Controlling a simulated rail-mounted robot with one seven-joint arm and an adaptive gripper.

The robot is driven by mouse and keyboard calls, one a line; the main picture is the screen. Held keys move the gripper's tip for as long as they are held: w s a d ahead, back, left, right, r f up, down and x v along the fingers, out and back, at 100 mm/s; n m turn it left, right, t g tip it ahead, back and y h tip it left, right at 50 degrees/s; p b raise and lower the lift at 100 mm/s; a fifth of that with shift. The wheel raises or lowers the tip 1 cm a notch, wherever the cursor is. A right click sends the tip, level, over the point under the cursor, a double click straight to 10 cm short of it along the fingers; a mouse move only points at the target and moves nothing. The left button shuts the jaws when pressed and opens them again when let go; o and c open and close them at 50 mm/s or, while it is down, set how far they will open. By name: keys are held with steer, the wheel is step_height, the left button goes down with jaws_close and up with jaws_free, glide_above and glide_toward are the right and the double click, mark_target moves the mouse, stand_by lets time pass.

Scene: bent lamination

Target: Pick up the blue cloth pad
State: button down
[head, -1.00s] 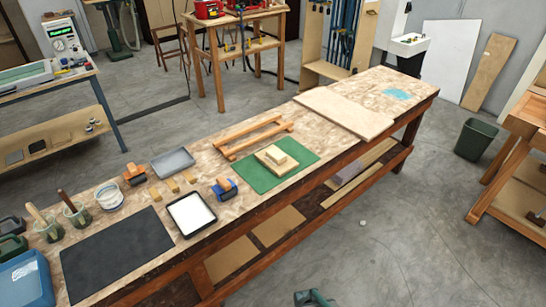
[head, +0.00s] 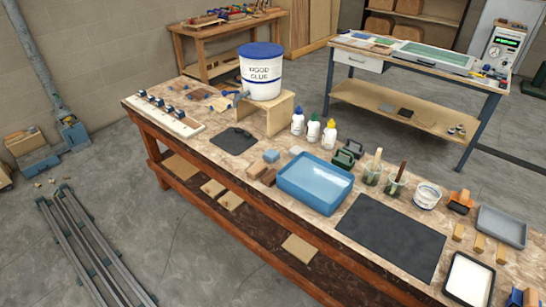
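A small light-blue block-like pad (head: 271,156) lies on the long workbench (head: 215,160), left of the blue tray (head: 318,180). It sits close to a tan block (head: 256,167) and a brown block (head: 268,177). It looks like the blue cloth pad, but it is too small for me to make out cloth. A second pale bluish piece (head: 295,151) lies just right of it, near the glue bottles. My gripper is not in view.
A white wood glue bucket (head: 261,75) stands on a wooden stand behind the pad. Glue bottles (head: 314,128) stand to its right. A dark mat (head: 234,140) lies to its left, and a larger dark mat (head: 390,236) lies right of the tray. Metal rails (head: 90,250) lie on the floor.

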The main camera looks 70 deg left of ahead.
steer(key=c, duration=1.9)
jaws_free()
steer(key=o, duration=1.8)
